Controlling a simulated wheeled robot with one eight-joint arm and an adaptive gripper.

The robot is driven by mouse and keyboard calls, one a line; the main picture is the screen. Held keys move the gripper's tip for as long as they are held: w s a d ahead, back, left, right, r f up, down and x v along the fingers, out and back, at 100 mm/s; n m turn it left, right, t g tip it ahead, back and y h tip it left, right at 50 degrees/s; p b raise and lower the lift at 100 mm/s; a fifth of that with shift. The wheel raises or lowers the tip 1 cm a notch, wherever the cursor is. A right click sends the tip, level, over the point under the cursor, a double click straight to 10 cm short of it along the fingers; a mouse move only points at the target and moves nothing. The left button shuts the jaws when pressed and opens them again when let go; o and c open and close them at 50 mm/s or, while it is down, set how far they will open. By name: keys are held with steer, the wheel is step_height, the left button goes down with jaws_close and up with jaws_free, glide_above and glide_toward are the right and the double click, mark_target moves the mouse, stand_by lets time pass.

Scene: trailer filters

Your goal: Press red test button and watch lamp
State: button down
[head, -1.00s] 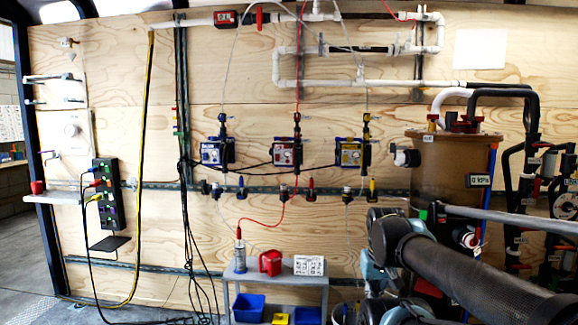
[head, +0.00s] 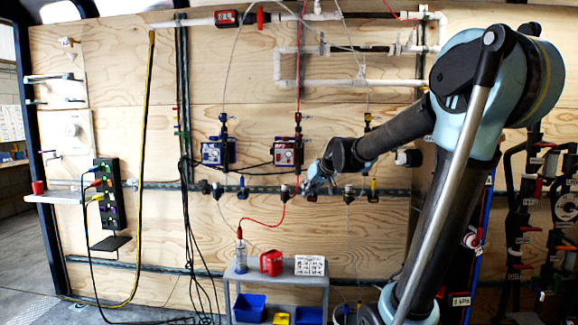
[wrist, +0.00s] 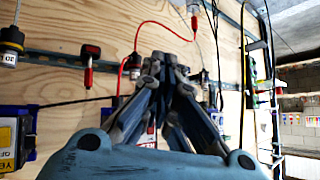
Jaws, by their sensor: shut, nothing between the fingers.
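My gripper (head: 308,187) is in front of the plywood wall, near the lower rail and just below the red pump box (head: 288,153). Its fingers are together and hold nothing in the wrist view (wrist: 165,62). A red-handled valve (wrist: 90,62) shows to the left of the fingers there, and a fitting with a red tube (wrist: 134,66) is close beside the fingertips. I cannot tell whether they touch anything. A small red object (head: 38,187) sits on the white wall shelf at far left. I cannot make out which red part is the test button. No lamp is clearly recognizable.
The blue pump box (head: 215,153) hangs left of the red one. A grey bench (head: 275,278) below holds a bottle (head: 241,256), a red jug (head: 271,262) and a white card (head: 309,265). Black cables hang at left. My arm hides much of the brown tank.

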mark_target(290, 164)
steer(key=w+a+r+t+y, duration=0.1)
steer(key=w+a+r+t, duration=0.1)
steer(key=w+a+r, duration=0.3)
steer(key=w+a, duration=0.3)
steer(key=w, duration=0.4)
steer(key=shift+a+y, duration=0.25)
steer(key=shift+y, duration=0.15)
steer(key=shift+w+d, duration=0.15)
steer(key=shift+w, duration=4.25)
steer(key=shift+w+r, duration=0.1)
steer(key=shift+w, duration=0.3)
steer(key=shift+w, duration=0.35)
steer(key=shift+s, duration=0.8)
